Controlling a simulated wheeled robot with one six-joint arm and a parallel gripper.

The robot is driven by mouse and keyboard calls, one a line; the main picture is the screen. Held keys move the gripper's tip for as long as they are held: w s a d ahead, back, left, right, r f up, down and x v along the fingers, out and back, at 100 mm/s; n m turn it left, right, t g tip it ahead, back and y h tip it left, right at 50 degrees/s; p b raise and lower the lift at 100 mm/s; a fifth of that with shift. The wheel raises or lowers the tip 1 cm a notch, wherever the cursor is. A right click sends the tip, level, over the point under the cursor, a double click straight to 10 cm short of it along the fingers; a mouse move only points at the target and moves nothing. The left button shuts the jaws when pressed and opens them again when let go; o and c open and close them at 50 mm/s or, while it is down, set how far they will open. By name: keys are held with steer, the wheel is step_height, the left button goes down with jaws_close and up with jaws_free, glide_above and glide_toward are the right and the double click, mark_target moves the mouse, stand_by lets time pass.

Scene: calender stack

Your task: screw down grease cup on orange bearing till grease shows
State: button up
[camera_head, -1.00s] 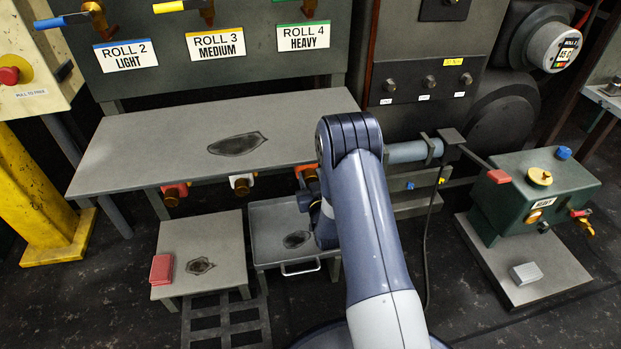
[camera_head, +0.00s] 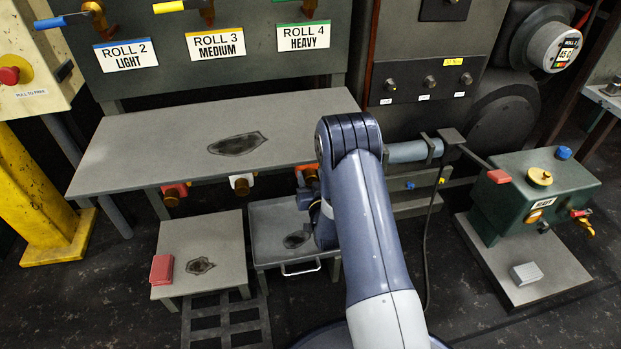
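The orange bearing (camera_head: 311,172) shows as a small orange patch under the front edge of the grey bench, just left of my arm. Its grease cup cannot be made out, nor any grease there. My gripper (camera_head: 303,184) is at or just below the orange bearing, mostly hidden by my own arm. I cannot tell whether it touches the cup or whether its fingers are open or shut. A red bearing (camera_head: 174,190) and a white bearing (camera_head: 240,183), each with a brass-coloured cup below, hang farther left under the same edge.
The grey bench (camera_head: 130,150) overhangs the bearings. Below stand a low table (camera_head: 220,240) with a red block (camera_head: 161,269) and a tray with a handle (camera_head: 270,215). A green grease unit (camera_head: 510,215) stands at right. A dark hose hangs right of my arm.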

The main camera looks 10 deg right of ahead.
steer(key=o, duration=0.4)
steer(key=shift+c, duration=0.2)
steer(key=s+p, duration=0.2)
steer(key=s, duration=0.8)
steer(key=shift+s+d+p, duration=0.15)
steer(key=shift+s+p, duration=0.25)
steer(key=shift+f, duration=0.1)
steer(key=w+b, duration=0.3)
steer(key=w, duration=0.7)
steer(key=shift+w, duration=0.5)
steer(key=shift+s, duration=0.1)
